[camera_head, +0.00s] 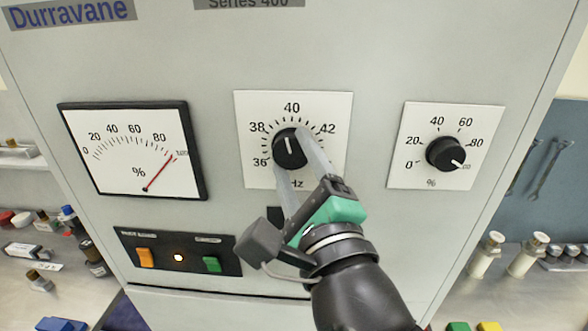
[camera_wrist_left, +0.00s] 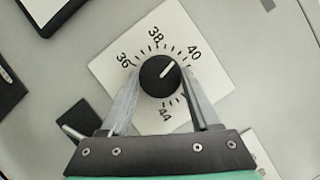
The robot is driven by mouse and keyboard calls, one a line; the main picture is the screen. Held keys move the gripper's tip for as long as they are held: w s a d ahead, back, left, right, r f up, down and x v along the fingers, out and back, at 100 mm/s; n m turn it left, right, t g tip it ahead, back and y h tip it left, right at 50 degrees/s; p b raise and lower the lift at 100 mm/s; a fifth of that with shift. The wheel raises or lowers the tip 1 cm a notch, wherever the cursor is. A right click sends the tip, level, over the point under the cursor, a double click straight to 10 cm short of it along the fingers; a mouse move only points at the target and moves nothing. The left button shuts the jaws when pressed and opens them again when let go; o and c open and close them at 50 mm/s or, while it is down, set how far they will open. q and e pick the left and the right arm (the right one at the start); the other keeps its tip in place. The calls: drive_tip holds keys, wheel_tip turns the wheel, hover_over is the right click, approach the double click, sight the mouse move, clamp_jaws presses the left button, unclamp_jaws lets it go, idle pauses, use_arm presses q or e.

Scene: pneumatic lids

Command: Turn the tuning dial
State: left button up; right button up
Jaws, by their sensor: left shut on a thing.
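The black tuning dial (camera_head: 289,148) sits on a white square plate (camera_head: 255,108) marked 36 to 42 and Hz, in the middle of the grey cabinet front. Its white pointer stands near 40, slightly to the 38 side. My left gripper (camera_head: 290,150) is shut on the dial, one finger on each side of it. The left wrist view also shows the dial (camera_wrist_left: 160,75) between the fingertips, its pointer towards 40; a 44 mark shows there too. My right gripper is not in view.
A percent meter (camera_head: 133,150) at left has its red needle at about 100. A second black knob (camera_head: 445,153), marked in percent, is at right, pointing near its top end. Below the meter, a switch panel (camera_head: 228,243) has an orange switch, a lit lamp and a green switch.

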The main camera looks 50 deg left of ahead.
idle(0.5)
use_arm(q)
drive_tip(key=o, duration=1.4)
drive_tip(key=shift+c, duration=0.2)
drive_tip(key=shift+d, duration=0.1)
drive_tip(key=b+v, duration=0.1)
drive_tip(key=v, duration=1)
drive_tip(key=shift+d+b, duration=0.2)
drive_tip(key=shift+b, duration=0.15)
drive_tip(key=shift+f, duration=0.1)
